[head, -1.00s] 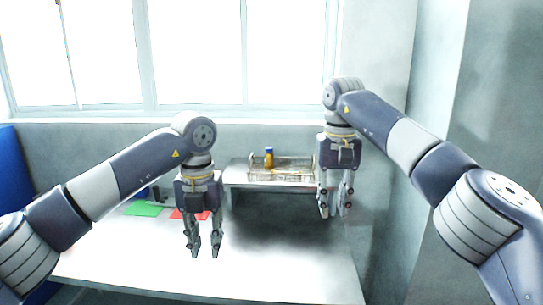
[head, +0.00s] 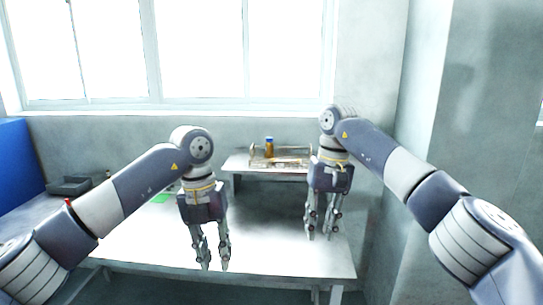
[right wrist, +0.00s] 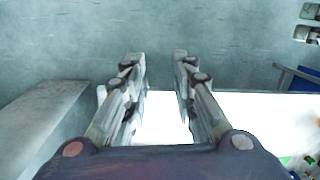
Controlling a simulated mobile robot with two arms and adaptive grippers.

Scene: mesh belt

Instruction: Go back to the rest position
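My left gripper (head: 212,262) hangs fingers down over the white table (head: 262,255), with a gap between its fingers and nothing in it. My right gripper (head: 319,234) hangs fingers down over the right part of the same table. In the right wrist view, its fingers (right wrist: 160,58) are apart with nothing between them. Both grippers are clear of other objects. A wire mesh tray (head: 256,160) stands on the raised shelf (head: 236,163) at the back, with an orange bottle with a blue cap (head: 269,147) at it.
A green sheet (head: 160,198) lies on the table, partly behind my left arm. A dark box (head: 68,186) and a blue panel (head: 18,165) are at the left. A wall (head: 425,110) stands close on the right. The middle of the table is clear.

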